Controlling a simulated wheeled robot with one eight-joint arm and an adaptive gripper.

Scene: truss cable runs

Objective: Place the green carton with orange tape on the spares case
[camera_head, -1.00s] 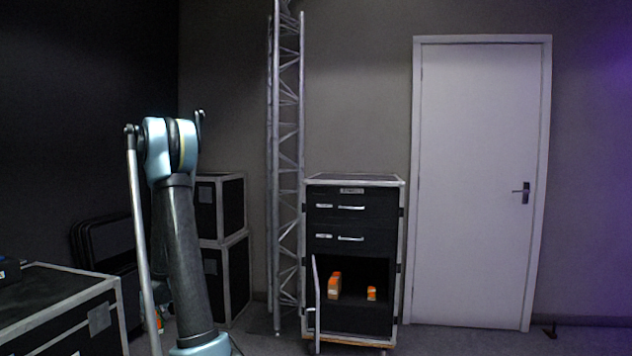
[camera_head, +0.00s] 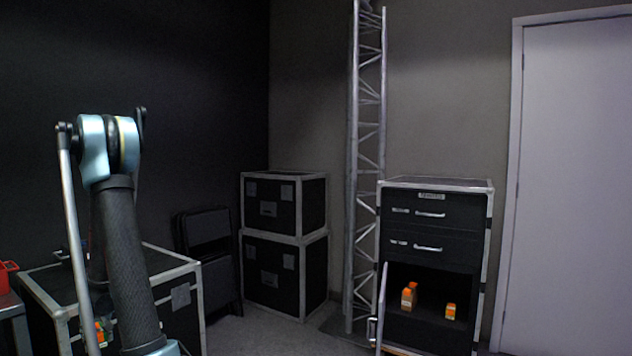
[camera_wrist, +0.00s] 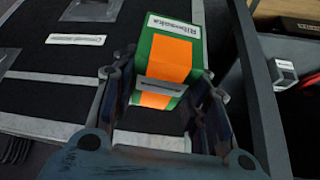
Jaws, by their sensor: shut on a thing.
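My gripper (camera_wrist: 166,84) is shut on the green carton with orange tape (camera_wrist: 168,58), with one finger on each side of it. The carton has a white printed label on top. It also shows partly, low behind my arm, in the head view (camera_head: 100,333). Beneath it in the wrist view is a black case with metal edges (camera_wrist: 105,124). In the head view a black case with metal edges (camera_head: 182,268) stands at the lower left, partly behind my arm. I cannot read which case is marked as spares.
A drawer cabinet (camera_head: 430,232) with an open lower compartment holds orange-banded cartons (camera_head: 409,297). Two stacked black cases (camera_head: 284,240) and a metal truss (camera_head: 367,170) stand at the back. A red bin (camera_head: 6,277) is at the left edge. Some floor is clear before the stack.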

